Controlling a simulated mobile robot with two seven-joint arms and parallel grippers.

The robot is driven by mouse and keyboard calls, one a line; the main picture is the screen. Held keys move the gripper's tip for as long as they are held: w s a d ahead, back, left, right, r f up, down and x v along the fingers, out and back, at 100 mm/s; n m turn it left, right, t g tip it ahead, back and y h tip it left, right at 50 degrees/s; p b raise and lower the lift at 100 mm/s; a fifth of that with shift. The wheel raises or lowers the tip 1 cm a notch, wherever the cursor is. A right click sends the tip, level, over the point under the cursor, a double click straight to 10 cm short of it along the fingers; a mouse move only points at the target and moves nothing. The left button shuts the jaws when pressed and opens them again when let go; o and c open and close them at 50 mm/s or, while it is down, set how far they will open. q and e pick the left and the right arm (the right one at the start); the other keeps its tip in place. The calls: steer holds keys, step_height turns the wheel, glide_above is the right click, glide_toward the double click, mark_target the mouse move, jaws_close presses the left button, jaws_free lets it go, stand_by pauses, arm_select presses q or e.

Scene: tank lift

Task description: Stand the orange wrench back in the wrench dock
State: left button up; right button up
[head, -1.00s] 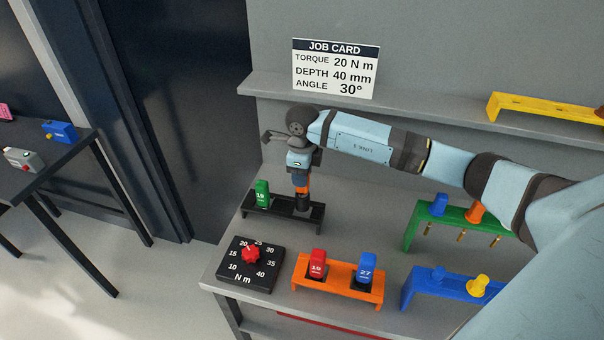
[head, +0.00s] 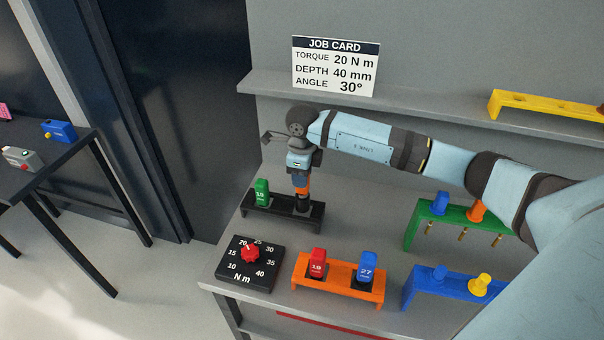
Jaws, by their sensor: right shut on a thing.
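The orange wrench (head: 303,187) is upright in my right gripper (head: 301,178), which is shut on its upper part. The wrench's dark lower end (head: 303,203) is at the right part of the black dock (head: 275,214). I cannot tell how deep it sits in its slot. A green piece marked 13 or similar (head: 262,191) stands in the left part of the same dock. My gripper hides much of the wrench's upper part. My left gripper is not in view.
A torque dial (head: 252,262) lies in front of the dock. An orange rack (head: 340,285) holds red and blue pieces. Green (head: 412,228) and blue (head: 412,290) racks stand to the right.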

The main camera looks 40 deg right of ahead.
steer(key=shift+f+b, duration=2)
steer(key=shift+f, duration=0.65)
steer(key=o, duration=1.2)
steer(key=shift+r, duration=0.1)
steer(key=shift+r+p, duration=2.4)
steer(key=shift+r, duration=2.1)
steer(key=shift+f, duration=0.1)
